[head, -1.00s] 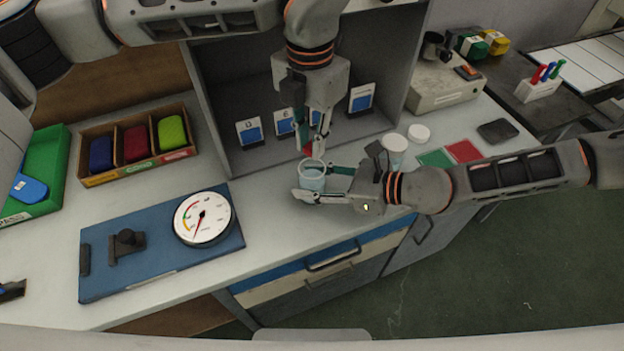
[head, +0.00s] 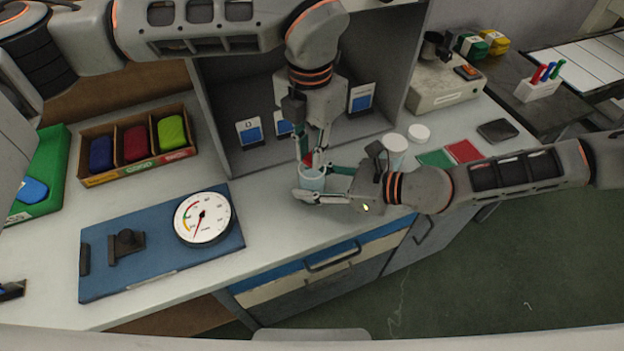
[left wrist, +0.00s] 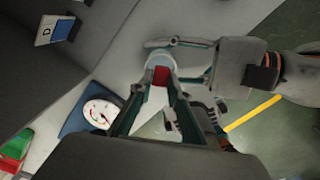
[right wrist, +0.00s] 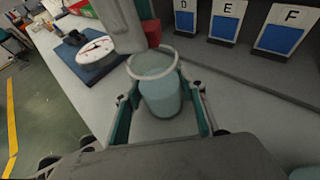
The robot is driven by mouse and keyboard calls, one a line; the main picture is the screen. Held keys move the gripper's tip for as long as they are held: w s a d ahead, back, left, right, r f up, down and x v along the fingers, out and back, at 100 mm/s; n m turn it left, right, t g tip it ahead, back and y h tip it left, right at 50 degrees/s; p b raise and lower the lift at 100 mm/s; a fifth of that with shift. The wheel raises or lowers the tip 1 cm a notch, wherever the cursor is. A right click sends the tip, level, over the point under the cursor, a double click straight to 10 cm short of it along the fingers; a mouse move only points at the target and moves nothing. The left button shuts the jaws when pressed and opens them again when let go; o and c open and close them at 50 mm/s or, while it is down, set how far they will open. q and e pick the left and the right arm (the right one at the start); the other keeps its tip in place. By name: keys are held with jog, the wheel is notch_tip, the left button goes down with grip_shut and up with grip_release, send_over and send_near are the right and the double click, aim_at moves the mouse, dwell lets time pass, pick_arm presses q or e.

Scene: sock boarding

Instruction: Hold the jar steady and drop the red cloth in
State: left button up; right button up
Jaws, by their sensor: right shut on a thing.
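The clear, bluish jar (head: 313,182) stands upright on the worktop below the shelf box; it also shows in the right wrist view (right wrist: 160,95). My right gripper (head: 300,184) is shut around the jar from the right, one finger on each side. The small red cloth (head: 308,159) is between or just below those fingertips, near the jar mouth. In the right wrist view the cloth (right wrist: 152,32) appears above the far rim.
A grey shelf box (head: 230,150) with lettered cards stands behind the jar. A blue board with a dial gauge (head: 203,217) and a bin of coloured cloths (head: 137,143) lie left. White lids (head: 396,142) and red and green pads (head: 463,151) lie right.

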aim_at(310, 159)
pick_arm(q)
jog(key=o, duration=0.3)
jog(key=shift+r, duration=0.1)
notch_tip(310, 159, up, 12)
dwell(0.5)
pick_arm(e)
jog(key=o, duration=1.3)
jog(key=v, duration=1.2)
pick_arm(q)
jog(key=shift+s, duration=0.1)
pick_arm(e)
jog(key=shift+s, duration=0.2)
